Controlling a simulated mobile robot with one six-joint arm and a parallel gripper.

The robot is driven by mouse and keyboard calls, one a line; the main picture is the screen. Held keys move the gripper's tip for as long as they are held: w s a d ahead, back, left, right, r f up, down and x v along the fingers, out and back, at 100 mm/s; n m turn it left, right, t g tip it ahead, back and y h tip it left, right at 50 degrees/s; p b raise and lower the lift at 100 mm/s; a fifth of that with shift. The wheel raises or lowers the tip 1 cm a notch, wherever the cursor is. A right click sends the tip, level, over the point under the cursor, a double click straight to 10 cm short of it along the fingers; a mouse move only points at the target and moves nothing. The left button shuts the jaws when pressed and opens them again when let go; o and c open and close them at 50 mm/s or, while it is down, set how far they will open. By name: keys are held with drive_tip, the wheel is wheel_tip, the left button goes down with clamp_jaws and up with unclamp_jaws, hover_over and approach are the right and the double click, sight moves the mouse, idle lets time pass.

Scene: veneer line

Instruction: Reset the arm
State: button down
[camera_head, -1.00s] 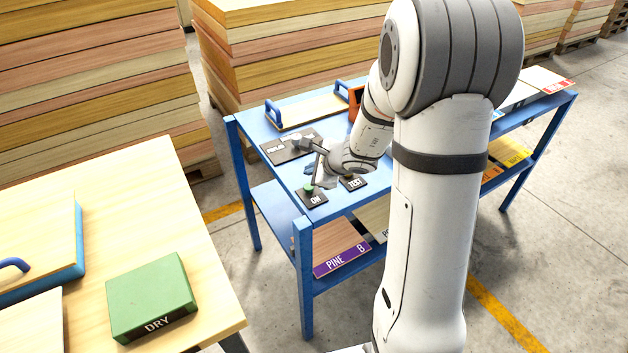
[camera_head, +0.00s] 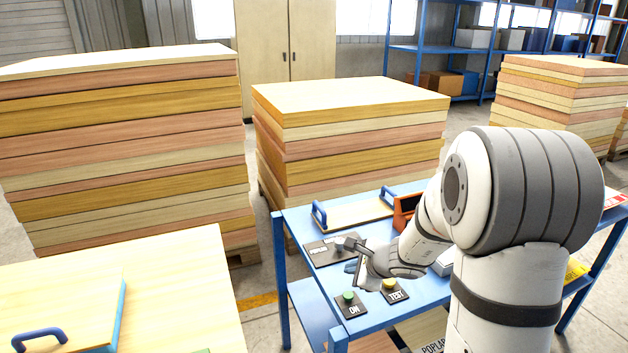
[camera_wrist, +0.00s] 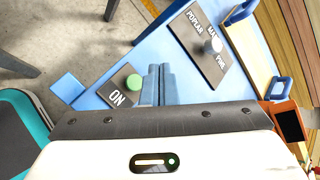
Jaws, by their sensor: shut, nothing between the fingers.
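My arm reaches over a blue bench (camera_head: 290,222) in the head view. My gripper (camera_head: 359,266) is at its left end, above the panels, partly hidden by its own wrist. In the wrist view my gripper (camera_wrist: 160,72) shows its two blue-grey fingers pressed together with nothing between them. The green ON button (camera_wrist: 134,82) is just left of the fingers, and the selector knob (camera_wrist: 212,46) on the POPLAR/MAN/PINE panel (camera_wrist: 190,28) is to their right. In the head view the ON button (camera_head: 348,296) and TEST button (camera_head: 389,284) sit nearer than the gripper.
A blue-handled board (camera_head: 350,214) and an orange device (camera_head: 404,208) lie on the bench's back part, near my arm. A wooden table (camera_head: 180,275) is at the left. Tall veneer stacks (camera_head: 345,140) stand behind. Boards lie on the bench's lower shelf.

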drive_tip(key=s+a+r+n+g+y, duration=0.1)
drive_tip(key=s+a+r+n, duration=0.3)
drive_tip(key=s+r+n, duration=0.25)
drive_tip(key=s+d+r+n+g+h, duration=0.2)
drive_tip(key=s+n+h, duration=0.1)
drive_tip(key=s+n, duration=0.4)
drive_tip(key=s+d+r+n+g+h, duration=0.1)
drive_tip(key=s+d+r+n+h, duration=0.1)
drive_tip(key=s+n, duration=0.5)
drive_tip(key=s+d, duration=0.1)
drive_tip(key=s, duration=0.5)
drive_tip(key=shift+s+d+r+g+h, duration=0.15)
drive_tip(key=shift+s+d+g+h, duration=0.15)
drive_tip(key=shift+g+h, duration=0.1)
